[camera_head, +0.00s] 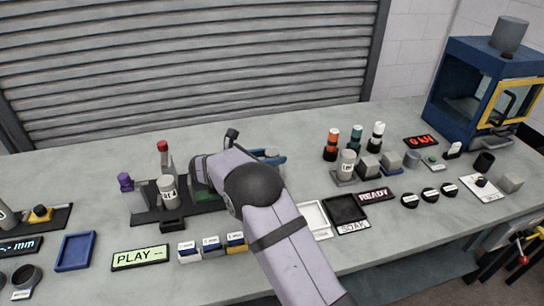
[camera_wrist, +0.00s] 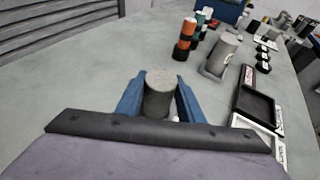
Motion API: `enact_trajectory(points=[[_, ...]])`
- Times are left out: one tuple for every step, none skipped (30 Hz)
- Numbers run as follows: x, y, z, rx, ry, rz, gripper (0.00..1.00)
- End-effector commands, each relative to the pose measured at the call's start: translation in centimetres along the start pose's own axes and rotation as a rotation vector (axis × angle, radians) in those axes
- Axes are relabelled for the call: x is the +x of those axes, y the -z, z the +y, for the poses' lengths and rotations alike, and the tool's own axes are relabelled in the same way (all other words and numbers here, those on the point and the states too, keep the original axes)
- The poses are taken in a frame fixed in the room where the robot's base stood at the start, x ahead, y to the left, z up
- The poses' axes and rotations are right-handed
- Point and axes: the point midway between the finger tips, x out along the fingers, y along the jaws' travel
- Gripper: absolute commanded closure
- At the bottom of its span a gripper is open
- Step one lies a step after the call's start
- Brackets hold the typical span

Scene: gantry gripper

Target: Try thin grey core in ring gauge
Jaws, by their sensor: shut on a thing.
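My gripper (camera_wrist: 160,98) is shut on a grey cylindrical core (camera_wrist: 160,92), held between its two blue fingers with its round top facing up. In the head view my own arm covers most of the gripper, and only a blue finger part (camera_head: 278,158) shows beyond it. A dark ring-shaped piece (camera_head: 25,278), which looks like the ring gauge, sits at the far left front edge, well away from my gripper. It is not in the wrist view. I cannot tell whether the core touches the table.
A dark fixture (camera_head: 143,217) with a labelled grey cylinder stands left of my arm. A PLAY display (camera_head: 140,258), a blue tray (camera_head: 75,251) and several small labelled blocks line the front. Orange, green and white-topped cylinders and a blue machine (camera_head: 470,75) stand right.

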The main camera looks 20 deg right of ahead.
Motion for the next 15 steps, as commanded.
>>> enact_trajectory(points=[[0.04,0.06,0.02,0.0,-0.001,0.0,0.95],[0.05,0.09,0.02,0.0,-0.001,0.0,0.95],[0.06,0.11,0.02,0.0,-0.001,0.0,0.63],[0.05,0.1,0.02,0.0,-0.001,0.0,0.56],[0.05,0.1,0.01,0.0,0.0,0.0,0.49],[0.05,0.11,0.01,0.0,0.0,0.0,0.44],[0.06,0.12,0.01,0.0,0.0,0.0,0.44],[0.06,0.12,0.01,0.0,0.0,0.0,0.44],[0.06,0.13,0.0,0.0,0.0,0.001,0.44],[0.06,0.13,0.0,0.0,0.0,0.001,0.44],[0.06,0.14,0.0,0.0,0.0,0.001,0.44],[0.06,0.14,0.0,0.0,0.0,0.001,0.44],[0.08,0.24,-0.03,-0.002,0.001,0.002,0.44],[0.06,0.25,-0.02,-0.001,0.0,0.002,0.44],[-0.01,0.24,-0.01,-0.001,0.0,0.002,0.44]])
